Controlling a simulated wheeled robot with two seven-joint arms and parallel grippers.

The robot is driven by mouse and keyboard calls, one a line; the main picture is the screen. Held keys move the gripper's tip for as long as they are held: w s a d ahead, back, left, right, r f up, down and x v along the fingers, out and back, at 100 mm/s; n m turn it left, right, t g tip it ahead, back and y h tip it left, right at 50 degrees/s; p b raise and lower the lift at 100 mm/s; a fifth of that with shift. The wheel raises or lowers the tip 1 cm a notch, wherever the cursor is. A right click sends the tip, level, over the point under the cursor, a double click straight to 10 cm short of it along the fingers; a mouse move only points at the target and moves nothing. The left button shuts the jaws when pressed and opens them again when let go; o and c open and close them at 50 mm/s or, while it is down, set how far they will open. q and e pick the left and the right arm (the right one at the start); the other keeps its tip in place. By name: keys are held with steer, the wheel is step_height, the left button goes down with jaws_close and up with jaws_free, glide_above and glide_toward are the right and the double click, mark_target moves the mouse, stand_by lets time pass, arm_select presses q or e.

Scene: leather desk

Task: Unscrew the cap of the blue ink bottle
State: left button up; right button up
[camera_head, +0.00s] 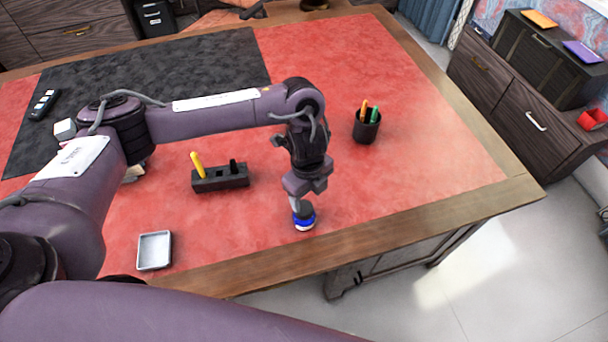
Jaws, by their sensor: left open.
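The blue ink bottle (304,222) stands upright on the red leather desk top, close to the front wooden edge. A grey part that looks like its cap (302,207) shows at its top, partly covered by the gripper. My left gripper (301,196) points down right over the bottle, with its jaws open at the cap. Whether the fingers touch the cap cannot be told. My right gripper is not in view.
A black pen stand (221,180) with a yellow pen is left of the bottle. A small white tray (154,251) lies at the front left. A dark pen cup (366,127) stands behind, to the right. The right of the desk is clear.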

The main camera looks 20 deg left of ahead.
mark_target(304, 208)
arm_select(q)
steer(key=shift+w+a+r, duration=0.1)
steer(key=shift+w+a, duration=0.05)
steer(key=shift+a, duration=0.5)
steer(key=shift+a+f, duration=0.1)
steer(key=shift+f, duration=0.2)
step_height(304, 208, down, 6)
steer(key=shift+r+b, duration=0.2)
steer(key=shift+b, duration=0.4)
steer(key=shift+f, duration=0.55)
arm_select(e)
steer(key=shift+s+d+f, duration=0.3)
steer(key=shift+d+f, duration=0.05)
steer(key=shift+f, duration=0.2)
arm_select(q)
steer(key=c, duration=1)
steer(key=shift+f, duration=0.1)
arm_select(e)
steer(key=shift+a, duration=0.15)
